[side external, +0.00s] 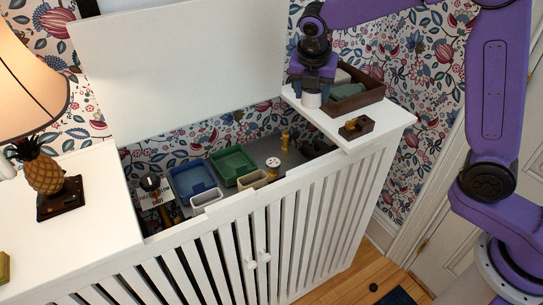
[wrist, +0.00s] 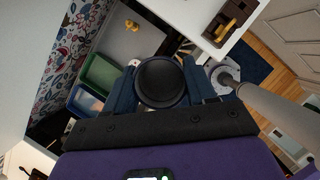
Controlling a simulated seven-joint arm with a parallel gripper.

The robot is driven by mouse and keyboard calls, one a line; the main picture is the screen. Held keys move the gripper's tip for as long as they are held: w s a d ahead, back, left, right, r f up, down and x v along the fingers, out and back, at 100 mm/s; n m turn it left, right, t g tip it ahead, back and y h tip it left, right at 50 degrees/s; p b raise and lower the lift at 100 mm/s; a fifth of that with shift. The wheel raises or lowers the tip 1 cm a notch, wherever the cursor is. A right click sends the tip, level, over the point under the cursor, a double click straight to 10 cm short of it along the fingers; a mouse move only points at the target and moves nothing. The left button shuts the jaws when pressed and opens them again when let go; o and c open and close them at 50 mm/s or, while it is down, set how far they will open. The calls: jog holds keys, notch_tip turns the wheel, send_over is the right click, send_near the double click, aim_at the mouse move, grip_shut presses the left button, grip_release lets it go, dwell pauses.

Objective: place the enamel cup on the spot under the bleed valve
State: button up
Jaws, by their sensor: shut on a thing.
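My gripper (side external: 312,84) is shut on the enamel cup (side external: 311,100), a small white cup whose lower part shows below the jaws. It is at the white right-hand shelf top; I cannot tell whether the cup touches it. In the wrist view the cup (wrist: 161,82) shows as a dark round opening between the blue fingers. A small brass fitting (side external: 285,139), possibly the bleed valve, stands over a grey surface inside the open cabinet, left of and below my gripper. It also shows in the wrist view (wrist: 131,25). I cannot make out a marked spot under it.
The cabinet holds a blue bin (side external: 193,180), a green bin (side external: 232,165) and a white-and-red knob (side external: 272,163). Its white lid (side external: 180,60) stands raised behind. A wooden tray (side external: 352,103) and a small wooden block (side external: 356,127) sit on the right-hand shelf top.

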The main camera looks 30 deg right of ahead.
notch_tip(320, 180, down, 12)
jog(key=f, duration=0.1)
jog(key=w+a+f, duration=0.1)
jog(key=w+f, duration=0.2)
jog(key=w, duration=0.1)
jog(key=w+a+f, duration=0.1)
jog(key=w+f, duration=0.2)
jog(key=w, duration=0.2)
jog(key=w+f, duration=0.3)
jog(key=w, duration=0.1)
jog(key=shift+w+a+f, duration=0.15)
jog(key=shift+w+a, duration=0.05)
jog(key=shift+a, duration=0.2)
jog(key=shift+w+f, duration=0.15)
jog(key=shift+f, duration=1.55)
jog(key=shift+f, duration=0.15)
jog(key=o, duration=1.1)
